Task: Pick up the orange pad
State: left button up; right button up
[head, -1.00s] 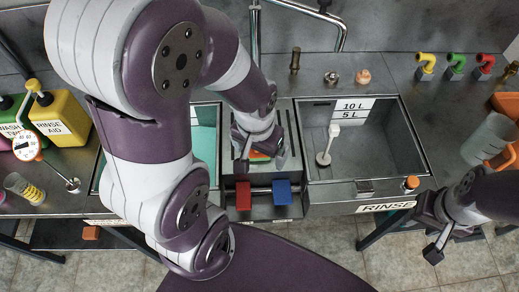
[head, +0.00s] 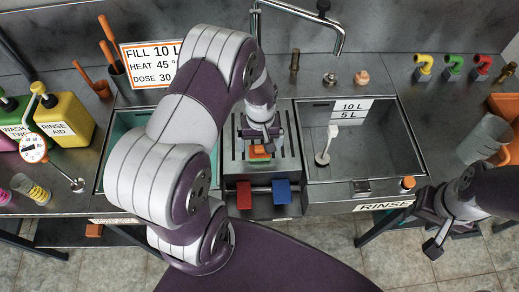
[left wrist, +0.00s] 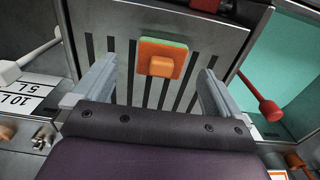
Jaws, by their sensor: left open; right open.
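The orange pad (head: 259,154) lies on the slotted drain plate between the two basins, with a green layer under its orange top. In the left wrist view the pad (left wrist: 162,58) shows whole, with a small orange block on top of it. My left gripper (head: 260,142) is above the pad, hiding part of it in the head view. In the left wrist view its two fingers (left wrist: 157,85) stand wide apart, with the pad beyond them and centred between them, not touched. My right gripper (head: 432,225) is open and empty at the lower right, by the counter's front edge.
The rinse basin (head: 418,150) is right of the drain plate (head: 289,165), the teal-floored basin left. A red block (head: 244,194) and a blue block (head: 281,192) sit at the plate's front. A faucet (head: 338,40) arches behind. Bottles (head: 66,121) stand at left.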

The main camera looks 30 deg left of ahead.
aim_at(260, 149)
pick_arm(q)
notch_tip(260, 149, down, 3)
jog(key=shift+s, duration=0.15)
jog(key=shift+a+f, duration=0.1)
jog(key=shift+f, duration=0.3)
jog(key=c, duration=1.2)
jog(key=shift+r, duration=0.1)
notch_tip(260, 149, up, 4)
jog(key=shift+r+b, duration=0.1)
jog(key=shift+b, duration=0.2)
jog(key=shift+d+r+b, duration=0.3)
jog(key=shift+d+r, duration=0.85)
jog(key=shift+d, duration=0.8)
jog(key=shift+d+r+b, duration=0.35)
jog(key=shift+d+r, duration=0.75)
jog(key=shift+d, duration=0.85)
jog(key=shift+d+r+b, duration=0.3)
jog(key=shift+d+r, duration=0.85)
jog(key=shift+d, duration=0.8)
